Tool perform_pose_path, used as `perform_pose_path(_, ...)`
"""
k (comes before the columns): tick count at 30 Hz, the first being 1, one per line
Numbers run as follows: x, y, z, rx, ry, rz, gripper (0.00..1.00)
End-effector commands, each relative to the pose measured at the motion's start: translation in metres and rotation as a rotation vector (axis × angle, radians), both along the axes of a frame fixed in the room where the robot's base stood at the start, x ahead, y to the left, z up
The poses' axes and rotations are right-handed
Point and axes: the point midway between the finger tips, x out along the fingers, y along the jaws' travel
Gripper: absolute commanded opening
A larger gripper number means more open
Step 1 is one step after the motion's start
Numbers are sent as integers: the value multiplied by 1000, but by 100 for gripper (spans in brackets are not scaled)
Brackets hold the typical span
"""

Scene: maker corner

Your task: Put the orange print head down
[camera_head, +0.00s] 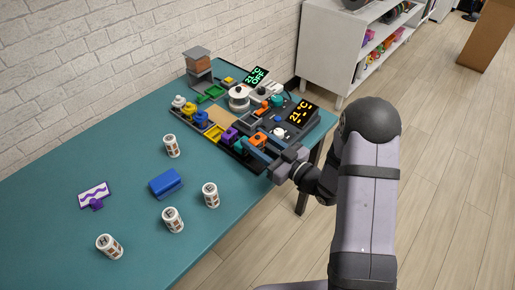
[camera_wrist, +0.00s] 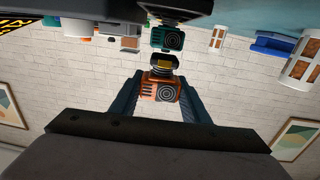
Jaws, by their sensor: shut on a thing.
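My gripper (camera_wrist: 161,92) is shut on the orange print head (camera_wrist: 163,87), with one finger on each side of it in the wrist view. The head has a round ringed face and a yellow-and-dark part at its top end in that picture. In the head view, my gripper (camera_head: 267,152) is at the right front edge of the dark board, and the orange print head (camera_head: 258,139) shows between its fingers. I cannot tell whether the head touches the board. A teal print head (camera_wrist: 167,39) is just beyond it in the wrist view.
The dark board (camera_head: 292,127) is crowded with coloured parts, a white spool (camera_head: 239,98) and lit displays (camera_head: 299,112). The table's front left is mostly clear.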

Motion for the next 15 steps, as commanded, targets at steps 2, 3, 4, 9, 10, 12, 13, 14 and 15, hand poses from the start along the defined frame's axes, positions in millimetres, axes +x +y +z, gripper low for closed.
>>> perform_pose_path(2,0,0,14,-1,-6,0,17)
perform_pose_path(3,0,0,18,0,-6,0,17)
perform_pose_path(4,0,0,22,0,-6,0,17)
perform_pose_path(9,0,0,36,1,-3,1,17)
perform_pose_path(10,0,0,37,1,-4,1,17)
perform_pose_path(12,0,0,40,1,-2,1,17)
perform_pose_path(13,0,0,40,0,-1,1,17)
perform_pose_path(14,0,0,41,0,-1,1,17)
perform_pose_path(15,0,0,41,0,-1,1,17)
